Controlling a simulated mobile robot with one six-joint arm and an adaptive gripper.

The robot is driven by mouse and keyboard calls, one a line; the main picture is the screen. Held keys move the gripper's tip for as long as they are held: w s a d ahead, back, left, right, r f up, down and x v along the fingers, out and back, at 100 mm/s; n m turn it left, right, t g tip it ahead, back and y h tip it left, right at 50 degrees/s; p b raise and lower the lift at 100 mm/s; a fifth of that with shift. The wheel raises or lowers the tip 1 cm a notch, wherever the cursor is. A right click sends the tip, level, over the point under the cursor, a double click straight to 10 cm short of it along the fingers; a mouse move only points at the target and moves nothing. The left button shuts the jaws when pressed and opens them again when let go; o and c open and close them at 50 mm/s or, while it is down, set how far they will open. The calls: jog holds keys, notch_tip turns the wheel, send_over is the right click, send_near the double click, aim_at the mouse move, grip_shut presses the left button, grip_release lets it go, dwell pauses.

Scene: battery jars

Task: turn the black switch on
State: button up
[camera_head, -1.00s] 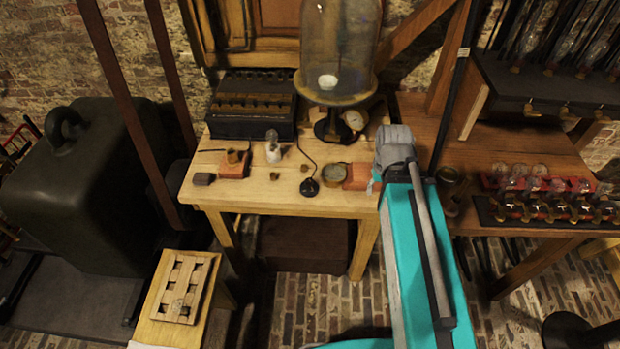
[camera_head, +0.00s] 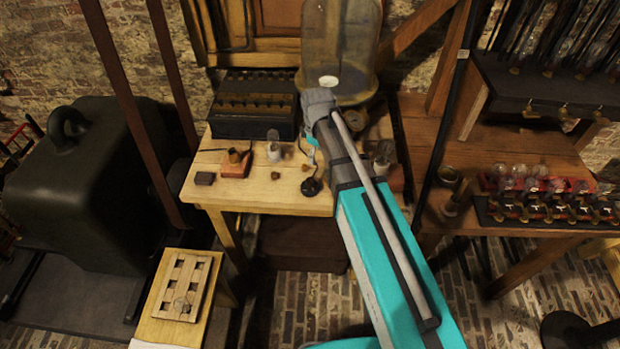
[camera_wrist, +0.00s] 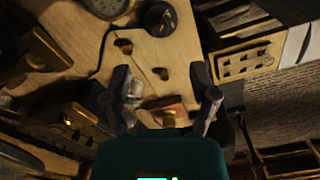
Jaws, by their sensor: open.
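The black switch (camera_head: 311,187) is a small round black piece with a cord, near the front edge of the light wooden table. In the wrist view the round black piece (camera_wrist: 158,18) lies at the top, beyond my fingertips, with its cord curving left. My gripper (camera_wrist: 158,72) is open, its two dark fingers spread above the table, with nothing held. It is apart from the switch. In the head view my wrist hangs over the table behind the switch, and the fingers are mostly hidden. The switch's setting is too small to tell.
A red-based piece (camera_head: 236,163) and a small bulb (camera_head: 273,147) stand left of the switch. A glass bell jar (camera_head: 341,50) stands behind my wrist. A round gauge (camera_wrist: 107,4) lies near the switch.

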aim_at(309, 180)
jog(key=shift+w+a+n, duration=0.25)
jog(key=shift+a+n, duration=0.15)
jog(key=shift+a, duration=0.15)
jog(key=shift+w+a+n, duration=0.2)
jog(key=shift+a+n, duration=0.2)
jog(key=shift+a, duration=0.1)
jog(key=shift+f, duration=0.1)
notch_tip(309, 180, down, 14)
jog(key=b, duration=1.3)
jog(key=shift+r+b, duration=0.25)
jog(key=shift+b, duration=0.1)
grip_shut()
